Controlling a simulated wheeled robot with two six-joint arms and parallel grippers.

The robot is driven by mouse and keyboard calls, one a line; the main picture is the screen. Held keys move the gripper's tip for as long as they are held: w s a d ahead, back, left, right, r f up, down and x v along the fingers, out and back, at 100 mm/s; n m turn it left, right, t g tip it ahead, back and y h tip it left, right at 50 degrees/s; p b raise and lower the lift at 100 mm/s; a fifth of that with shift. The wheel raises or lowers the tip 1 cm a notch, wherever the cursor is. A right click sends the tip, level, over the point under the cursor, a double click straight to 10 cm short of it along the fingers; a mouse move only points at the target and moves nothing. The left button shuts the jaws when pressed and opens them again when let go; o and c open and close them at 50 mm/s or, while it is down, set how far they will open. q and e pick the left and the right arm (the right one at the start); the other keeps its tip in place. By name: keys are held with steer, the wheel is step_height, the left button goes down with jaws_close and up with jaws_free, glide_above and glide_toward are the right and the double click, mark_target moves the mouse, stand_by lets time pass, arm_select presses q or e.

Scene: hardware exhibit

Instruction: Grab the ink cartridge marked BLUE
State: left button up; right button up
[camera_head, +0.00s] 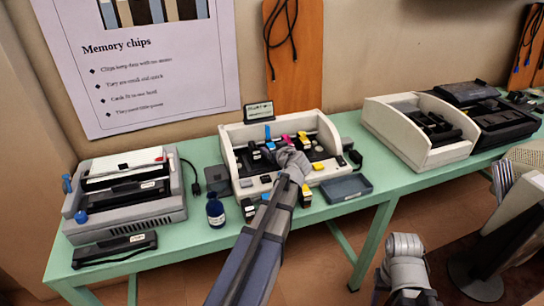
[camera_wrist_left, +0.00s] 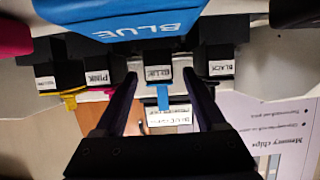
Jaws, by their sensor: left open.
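A printer-like holder (camera_head: 240,170) carries several cartridges with blue, pink and yellow parts. My left gripper (camera_head: 293,158) is over its middle, hiding part of it. In the left wrist view, a large blue surface marked BLUE (camera_wrist_left: 150,22) fills the top, close to the camera, its lettering upside down. Below it is a row of black blocks labelled YELLOW, PINK, BLUE and BLACK. The open fingers of my left gripper (camera_wrist_left: 162,78) stand either side of the block labelled BLUE (camera_wrist_left: 158,73), with nothing visibly clamped between them.
A grey machine (camera_head: 125,195) stands on the green table (camera_head: 195,245) at left. A dark ink bottle (camera_head: 215,210) and loose cartridges (camera_head: 305,196) stand along the front edge. A shallow blue-grey tray (camera_head: 346,188) lies right of the holder. A beige box (camera_head: 420,128) stands farther right.

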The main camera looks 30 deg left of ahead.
arm_select(q)
steer(key=shift+w+a+f, duration=0.2)
steer(key=shift+w+a, duration=0.15)
steer(key=shift+c, duration=0.4)
jaws_close()
